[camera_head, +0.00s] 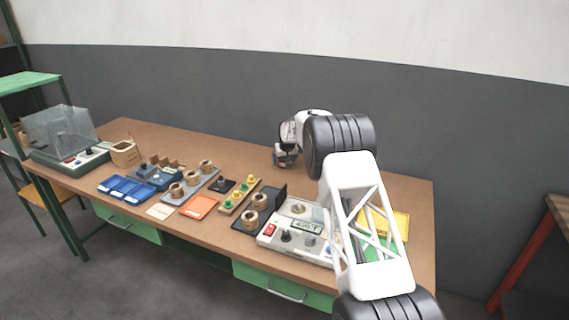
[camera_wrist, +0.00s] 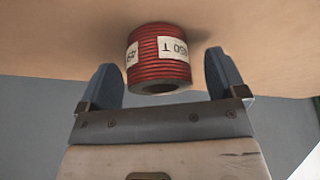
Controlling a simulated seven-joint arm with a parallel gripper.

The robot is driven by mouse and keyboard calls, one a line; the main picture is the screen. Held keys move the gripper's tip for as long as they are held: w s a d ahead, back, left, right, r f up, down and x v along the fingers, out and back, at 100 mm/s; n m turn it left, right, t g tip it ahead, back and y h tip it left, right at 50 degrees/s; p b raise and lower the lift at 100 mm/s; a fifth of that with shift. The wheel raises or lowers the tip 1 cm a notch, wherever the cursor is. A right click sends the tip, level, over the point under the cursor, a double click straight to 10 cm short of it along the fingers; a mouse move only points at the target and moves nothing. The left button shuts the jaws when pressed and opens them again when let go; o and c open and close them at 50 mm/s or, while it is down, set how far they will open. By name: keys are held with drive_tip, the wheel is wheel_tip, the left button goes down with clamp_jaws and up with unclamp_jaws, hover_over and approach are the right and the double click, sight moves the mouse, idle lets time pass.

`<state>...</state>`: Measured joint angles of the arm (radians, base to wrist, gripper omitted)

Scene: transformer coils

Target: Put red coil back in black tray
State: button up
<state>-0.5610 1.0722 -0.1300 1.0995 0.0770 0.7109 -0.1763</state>
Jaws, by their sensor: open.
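The red coil (camera_wrist: 158,60), with white labels, shows in the wrist view on the brown table top (camera_wrist: 65,40), between the two fingertips of my gripper (camera_wrist: 162,72). The fingers are open, with a gap on each side of the coil. In the head view my gripper (camera_head: 284,156) is low at the back of the table, and the red coil is hidden there. The black tray (camera_head: 252,218) stands left of the grey device and holds two copper-brown coils (camera_head: 250,219). My arm covers part of the table's right side.
A grey power unit (camera_head: 286,236) with a display stands right of the black tray. The back strip of the table is mostly clear.

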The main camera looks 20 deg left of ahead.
idle(0.4)
drive_tip(key=c, duration=1.2)
drive_tip(key=shift+r, duration=0.15)
drive_tip(key=shift+r, duration=1.7)
drive_tip(key=shift+s+d+r, duration=0.25)
drive_tip(key=shift+s+d, duration=1.15)
drive_tip(key=shift+s, duration=0.85)
drive_tip(key=shift+s+d+r, duration=0.2)
drive_tip(key=shift+s+d, duration=1.25)
drive_tip(key=shift+s, duration=0.8)
drive_tip(key=shift+s+d+r, duration=0.25)
drive_tip(key=shift+s+d, duration=1.15)
drive_tip(key=shift+s, duration=0.85)
